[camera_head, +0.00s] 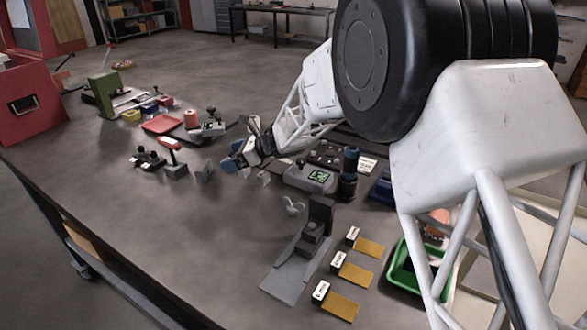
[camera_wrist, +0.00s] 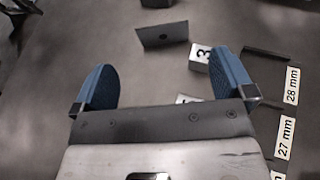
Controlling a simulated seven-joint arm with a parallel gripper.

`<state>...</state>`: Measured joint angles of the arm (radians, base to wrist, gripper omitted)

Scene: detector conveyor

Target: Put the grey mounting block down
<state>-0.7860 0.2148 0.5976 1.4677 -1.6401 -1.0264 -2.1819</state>
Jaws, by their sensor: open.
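In the head view my gripper (camera_head: 238,160) is low over the middle of the table. A grey plate-like piece with a dark hole (camera_wrist: 162,36) stands on the table beyond the fingertips, apart from them. In the head view a small grey angled piece (camera_head: 204,173) stands just left of my gripper. I cannot tell whether either piece is the grey mounting block. A dark grey block (camera_head: 314,231) sits in a grey fixture nearer the front.
A white block marked 3 (camera_wrist: 200,58) is beside the right finger. Labels reading 28 mm (camera_wrist: 291,86) and 27 mm (camera_wrist: 285,138) lie at right. The front-left table is clear.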

